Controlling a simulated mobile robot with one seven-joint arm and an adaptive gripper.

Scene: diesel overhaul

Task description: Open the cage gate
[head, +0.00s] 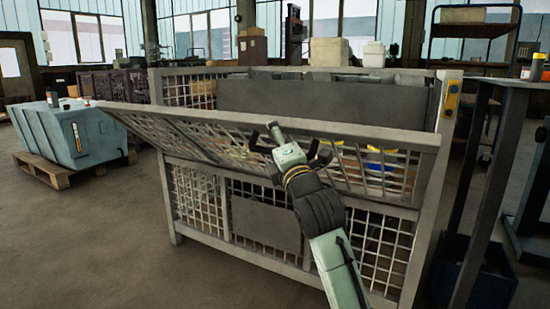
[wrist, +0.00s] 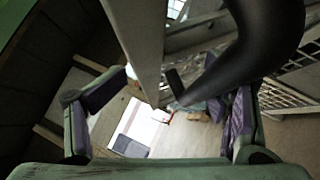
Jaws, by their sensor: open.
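The cage gate (head: 390,165) is the upper mesh panel of a grey metal cage (head: 170,200). It leans outward toward me, with its top rail apart from the cage opening and its lower edge near the cage's mid-height. My gripper (head: 288,138) is at the gate's top rail, right of its middle. In the wrist view my gripper (wrist: 168,100) is open, with fingers apart. A grey rail (wrist: 138,40) and a dark curved bar (wrist: 272,45), perhaps a handle, show in front of it. I cannot tell whether the fingers touch either one.
A teal crate (head: 75,140) on a wooden pallet (head: 60,178) stands at the left. Dark metal stands (head: 500,130) are close at the right. Pale bins (head: 328,52) show beyond the cage. The floor (head: 110,240) at front left is clear.

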